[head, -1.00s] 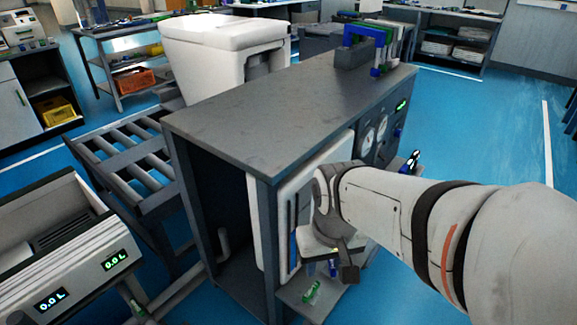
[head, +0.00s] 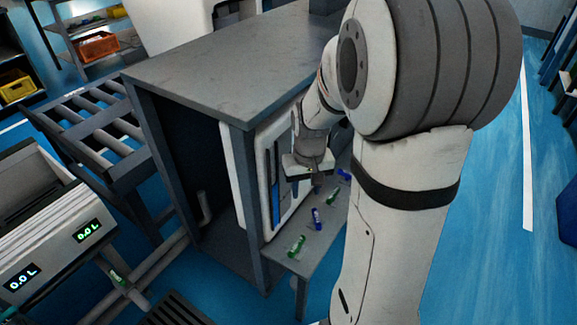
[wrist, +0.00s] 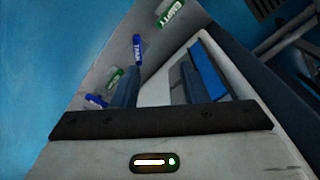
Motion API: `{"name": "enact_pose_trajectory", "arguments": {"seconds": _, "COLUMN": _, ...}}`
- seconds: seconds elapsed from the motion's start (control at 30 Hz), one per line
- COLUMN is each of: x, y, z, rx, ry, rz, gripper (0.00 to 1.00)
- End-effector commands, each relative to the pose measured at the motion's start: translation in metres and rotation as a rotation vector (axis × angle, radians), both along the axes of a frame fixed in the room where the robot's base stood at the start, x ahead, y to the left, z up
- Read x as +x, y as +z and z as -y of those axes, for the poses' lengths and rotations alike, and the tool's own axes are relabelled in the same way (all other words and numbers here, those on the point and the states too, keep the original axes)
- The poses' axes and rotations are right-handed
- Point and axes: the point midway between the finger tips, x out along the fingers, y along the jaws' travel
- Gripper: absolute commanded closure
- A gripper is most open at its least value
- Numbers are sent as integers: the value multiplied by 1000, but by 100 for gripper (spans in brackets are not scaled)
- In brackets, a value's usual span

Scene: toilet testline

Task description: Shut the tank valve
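The tank valve (wrist: 137,48) has a blue handle marked TANK; it is in the upper part of the wrist view, beyond the left finger. In the head view, the blue handle (head: 316,218) second from the near end of the low grey shelf appears to be the same valve. My gripper (wrist: 158,82) is open, its two dark fingers apart with nothing held between them. In the head view my gripper (head: 305,182) hangs above the shelf, beside the white panel, apart from the tank valve. Its fingertips are hard to make out there.
A green handle marked EMPTY (wrist: 170,14) sits beside the tank valve. A green handle (wrist: 115,77) and a blue one (wrist: 96,101) lie on its other side. The white panel (head: 268,165) and grey bench (head: 220,75) stand close by. Blue floor (head: 520,285) is clear at right.

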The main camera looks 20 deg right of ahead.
Motion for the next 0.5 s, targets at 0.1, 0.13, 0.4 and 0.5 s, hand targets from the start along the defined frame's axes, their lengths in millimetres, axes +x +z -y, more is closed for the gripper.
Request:
{"name": "enact_pose_trajectory", "arguments": {"seconds": 0.1, "x": 28, "y": -61, "z": 28, "rx": 5, "ry": -36, "rz": -24, "gripper": 60}}
{"name": "enact_pose_trajectory", "arguments": {"seconds": 0.13, "x": 33, "y": -72, "z": 34, "rx": 6, "ry": -42, "rz": -28, "gripper": 60}}
{"name": "enact_pose_trajectory", "arguments": {"seconds": 0.4, "x": 58, "y": -135, "z": 68, "rx": 11, "ry": -77, "rz": -45, "gripper": 60}}
{"name": "enact_pose_trajectory", "arguments": {"seconds": 0.5, "x": 60, "y": -146, "z": 71, "rx": 12, "ry": -80, "rz": -47, "gripper": 60}}
